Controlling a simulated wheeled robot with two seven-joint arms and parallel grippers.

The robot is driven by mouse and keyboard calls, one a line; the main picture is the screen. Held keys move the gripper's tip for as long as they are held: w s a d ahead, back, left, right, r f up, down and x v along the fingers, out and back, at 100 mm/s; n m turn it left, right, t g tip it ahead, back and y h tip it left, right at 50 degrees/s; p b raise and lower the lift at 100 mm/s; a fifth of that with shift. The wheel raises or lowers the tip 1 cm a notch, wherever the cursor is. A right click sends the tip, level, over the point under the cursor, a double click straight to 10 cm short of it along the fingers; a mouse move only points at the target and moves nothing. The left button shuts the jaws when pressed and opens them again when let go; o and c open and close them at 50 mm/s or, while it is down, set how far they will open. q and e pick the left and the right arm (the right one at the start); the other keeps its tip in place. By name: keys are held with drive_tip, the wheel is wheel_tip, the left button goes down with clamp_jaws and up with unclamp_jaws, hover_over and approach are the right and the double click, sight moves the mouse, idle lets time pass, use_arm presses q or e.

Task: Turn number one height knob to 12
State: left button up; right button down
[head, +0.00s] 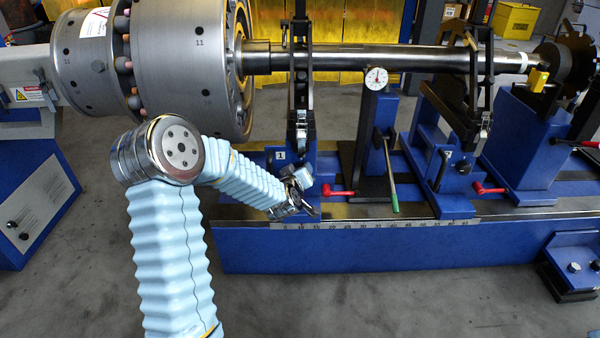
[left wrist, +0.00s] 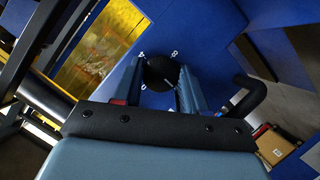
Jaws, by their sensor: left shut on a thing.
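The number one stand (head: 279,155) is a blue support with a white "1" label, under the shaft in the head view. Its height knob (left wrist: 161,71) is a round black knob on a blue face in the left wrist view, with small white numerals around it. A short pale mark shows on the knob, but I cannot tell its exact reading. My left gripper (head: 304,184) is at the front of the stand. In the left wrist view its two fingers are on either side of the knob, shut on it. The gripper hides the knob in the head view. My right gripper is not in view.
A red-handled lever (head: 338,192) lies just right of my left gripper. A green-handled lever (head: 392,190) and the dial gauge (head: 376,78) are further right. The second stand (head: 450,160) is beyond them. A ruled scale (head: 375,224) runs along the blue bed's front.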

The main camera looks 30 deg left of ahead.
use_arm(q)
drive_tip(key=shift+f, duration=0.1)
drive_tip(key=o, duration=1.1)
drive_tip(key=shift+c, duration=0.2)
drive_tip(key=v, duration=1.4)
drive_tip(key=shift+p, duration=0.3)
drive_tip(key=shift+w, duration=0.1)
drive_tip(key=s+d+f+m+g+h+p, duration=0.2)
drive_tip(key=d+f+m+g+h+p, duration=0.1)
drive_tip(key=d+f, duration=0.4)
drive_tip(key=s+d+f+m+g+h+p, duration=0.2)
drive_tip(key=s+d+f+g+h+p, duration=0.1)
drive_tip(key=d+f, duration=0.45)
drive_tip(key=s+d+f+m+g+h+p, duration=0.1)
drive_tip(key=s+d+f+m+g, duration=0.1)
drive_tip(key=s, duration=0.4)
drive_tip(key=s+d+f+m+g+h+p, duration=0.1)
drive_tip(key=s+d+f+m+g+p, duration=0.1)
drive_tip(key=s+d+f+g, duration=0.2)
drive_tip(key=s+d+f, duration=0.1)
drive_tip(key=s+f, duration=0.1)
drive_tip(key=s, duration=0.1)
drive_tip(key=shift+d+f+g+h, duration=0.25)
drive_tip(key=shift+d+g+h, duration=0.05)
drive_tip(key=shift+d, duration=0.1)
